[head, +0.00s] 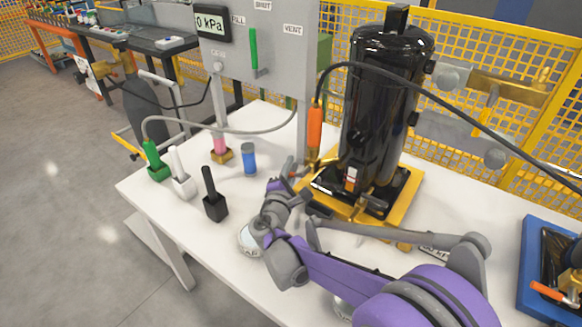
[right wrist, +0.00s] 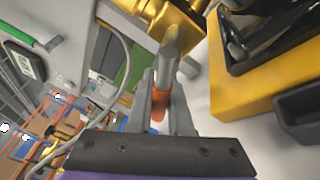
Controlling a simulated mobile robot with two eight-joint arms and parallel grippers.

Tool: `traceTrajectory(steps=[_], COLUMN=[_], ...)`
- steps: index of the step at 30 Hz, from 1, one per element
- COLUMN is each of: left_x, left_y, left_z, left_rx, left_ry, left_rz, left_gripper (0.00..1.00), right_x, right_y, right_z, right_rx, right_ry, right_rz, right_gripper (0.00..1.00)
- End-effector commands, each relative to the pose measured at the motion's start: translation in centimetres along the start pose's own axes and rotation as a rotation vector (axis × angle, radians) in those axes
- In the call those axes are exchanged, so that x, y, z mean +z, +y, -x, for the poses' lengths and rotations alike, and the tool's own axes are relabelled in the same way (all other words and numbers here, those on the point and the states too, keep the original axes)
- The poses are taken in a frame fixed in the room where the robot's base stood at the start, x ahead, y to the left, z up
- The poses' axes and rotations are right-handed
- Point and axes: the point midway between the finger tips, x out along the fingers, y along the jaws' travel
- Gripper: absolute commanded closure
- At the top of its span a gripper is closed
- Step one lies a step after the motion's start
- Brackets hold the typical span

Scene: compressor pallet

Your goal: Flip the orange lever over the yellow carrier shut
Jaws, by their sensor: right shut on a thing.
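The yellow carrier (head: 408,205) stands on the white table under a tall black compressor (head: 385,100). Its yellow edge also shows at the right of the right wrist view (right wrist: 228,75). My right gripper (head: 284,184) is at the carrier's left side. In the right wrist view its fingers (right wrist: 165,100) are closed around the lever, whose orange part (right wrist: 157,113) shows between them. A grey metal rod (right wrist: 171,50) runs from there towards a brass-coloured part (right wrist: 180,20). The fingers hide part of the lever, and its exact angle is hard to tell. My left gripper is not in view.
An orange handle (head: 314,128) on a black hose stands upright beside the compressor. Green (head: 153,160), white (head: 182,175) and black (head: 213,198) holders and a blue cylinder (head: 249,160) stand to the left. A blue tray (head: 535,265) lies at the right. A grey gauge panel (head: 270,65) stands behind.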

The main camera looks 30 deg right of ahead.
Motion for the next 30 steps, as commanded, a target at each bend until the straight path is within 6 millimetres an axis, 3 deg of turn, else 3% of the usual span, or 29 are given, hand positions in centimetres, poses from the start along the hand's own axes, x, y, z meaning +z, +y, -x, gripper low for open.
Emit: traceTrajectory(steps=[17,30], left_x=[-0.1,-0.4], left_y=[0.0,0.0], left_z=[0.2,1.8], left_rx=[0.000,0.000], left_ry=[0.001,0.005], left_rz=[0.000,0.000], left_gripper=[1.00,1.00], right_x=[0.0,0.5], right_y=[0.2,1.8], right_z=[0.0,-0.1], right_rx=[0.011,0.103], right_ry=[-0.006,-0.058], right_rz=[-0.032,-0.278], right_gripper=[1.00,1.00])
